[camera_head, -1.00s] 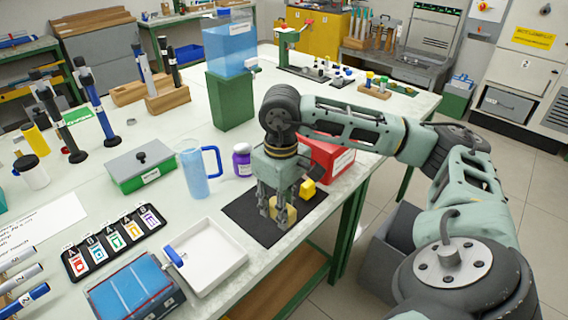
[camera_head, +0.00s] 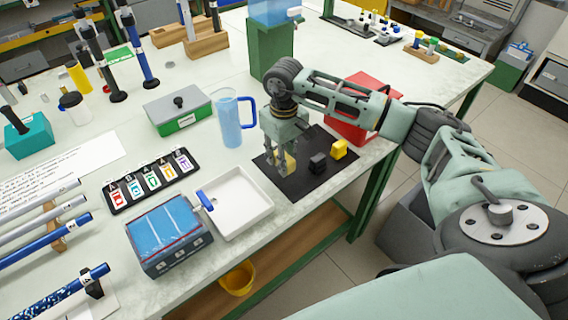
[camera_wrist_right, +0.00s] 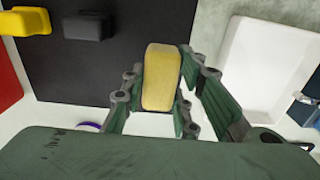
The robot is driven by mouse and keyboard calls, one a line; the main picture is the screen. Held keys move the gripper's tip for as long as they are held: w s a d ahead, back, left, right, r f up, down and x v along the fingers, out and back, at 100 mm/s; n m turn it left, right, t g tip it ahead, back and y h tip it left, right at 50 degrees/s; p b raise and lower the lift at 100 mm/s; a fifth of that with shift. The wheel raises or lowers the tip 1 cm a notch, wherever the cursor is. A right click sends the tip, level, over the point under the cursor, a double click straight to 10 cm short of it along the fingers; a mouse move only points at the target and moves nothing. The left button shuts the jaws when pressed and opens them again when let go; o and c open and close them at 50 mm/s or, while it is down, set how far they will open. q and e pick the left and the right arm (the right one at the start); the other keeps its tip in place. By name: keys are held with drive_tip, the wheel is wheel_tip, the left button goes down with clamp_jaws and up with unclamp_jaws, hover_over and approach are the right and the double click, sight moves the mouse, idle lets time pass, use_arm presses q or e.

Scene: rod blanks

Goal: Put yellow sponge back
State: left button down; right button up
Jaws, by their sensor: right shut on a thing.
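The yellow sponge (camera_wrist_right: 161,76) is a pale yellow block with rounded edges, held upright between the fingers of my right gripper (camera_wrist_right: 155,98). In the head view my right gripper (camera_head: 281,168) is over the left part of a dark mat (camera_head: 300,188), with the sponge (camera_head: 290,161) partly hidden by its fingers. I cannot tell the exact gap between the sponge and the mat. A brighter yellow block (camera_head: 339,149) and a black block (camera_head: 317,163) lie on the mat to the right. My left gripper is out of view.
A white tray (camera_head: 243,222) with a blue-handled thing (camera_head: 204,200) stands left of the mat. A blue jug (camera_head: 230,122) and a green-and-grey box (camera_head: 178,110) stand behind. A red box (camera_head: 362,100) is behind my right arm. The table edge runs close in front.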

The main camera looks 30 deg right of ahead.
wheel_tip(320, 180, down, 4)
drive_tip(key=shift+r+p, duration=0.15)
drive_tip(key=shift+p, duration=0.35)
drive_tip(key=o, duration=1)
drive_tip(key=shift+r, duration=0.4)
wheel_tip(320, 180, up, 11)
drive_tip(key=b, duration=0.2)
drive_tip(key=shift+r+b, duration=0.15)
drive_tip(key=shift+b, duration=0.25)
drive_tip(key=shift+s, duration=0.1)
